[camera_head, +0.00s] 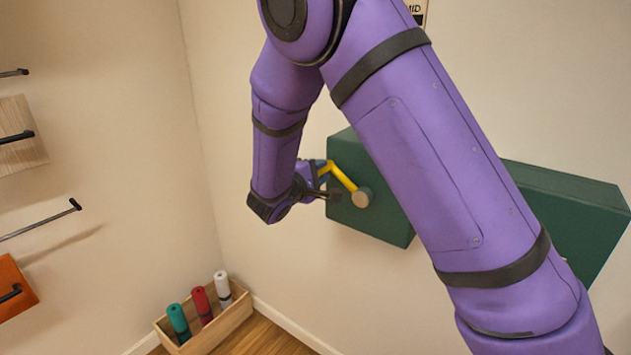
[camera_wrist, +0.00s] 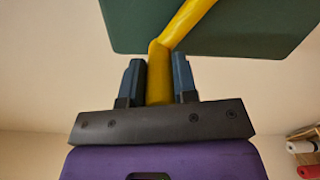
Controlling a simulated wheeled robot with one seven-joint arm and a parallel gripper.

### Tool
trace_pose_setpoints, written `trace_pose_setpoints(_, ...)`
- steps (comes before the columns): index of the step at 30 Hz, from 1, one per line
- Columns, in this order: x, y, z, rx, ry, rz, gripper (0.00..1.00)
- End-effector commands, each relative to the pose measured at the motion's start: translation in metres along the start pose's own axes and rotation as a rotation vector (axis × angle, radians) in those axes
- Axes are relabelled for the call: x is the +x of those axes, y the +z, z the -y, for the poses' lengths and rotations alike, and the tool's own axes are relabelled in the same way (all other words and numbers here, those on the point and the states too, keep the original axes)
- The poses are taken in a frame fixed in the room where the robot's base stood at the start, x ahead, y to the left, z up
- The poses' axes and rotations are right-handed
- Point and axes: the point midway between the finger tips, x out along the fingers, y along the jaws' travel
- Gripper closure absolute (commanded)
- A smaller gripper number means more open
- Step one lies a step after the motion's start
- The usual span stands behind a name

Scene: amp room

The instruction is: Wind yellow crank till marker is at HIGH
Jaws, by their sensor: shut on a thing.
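The yellow crank (camera_head: 342,177) sits on the front of a dark green box (camera_head: 378,228) on the wall. Its arm runs up and left from a round tan hub (camera_head: 361,197). My gripper (camera_head: 325,180) is at the crank's outer end. In the wrist view the two dark fingers of my gripper (camera_wrist: 159,80) are shut on the yellow handle (camera_wrist: 159,75), one on each side. The green box (camera_wrist: 130,25) is beyond it. A sign reading "MID" (camera_head: 414,8) shows at the top edge, partly hidden by my arm. The marker and a HIGH label are not visible.
A second green box (camera_head: 570,195) is at the right, partly behind my arm. A wooden crate (camera_head: 217,328) with teal, red and white rolls stands on the floor below. Black rods and handles (camera_head: 45,220) stick out on the left wall.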

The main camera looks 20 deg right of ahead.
Motion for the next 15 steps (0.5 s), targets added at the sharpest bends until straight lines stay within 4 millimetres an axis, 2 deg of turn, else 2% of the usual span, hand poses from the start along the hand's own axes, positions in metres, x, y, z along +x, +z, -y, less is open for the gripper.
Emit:
trace_pose_setpoints(6, 0.0, 0.019, -0.018, 0.205, 0.002, 0.0, 1.0)
trace_pose_setpoints(15, 0.0, 0.043, -0.029, 0.424, 0.003, 0.0, 1.0)
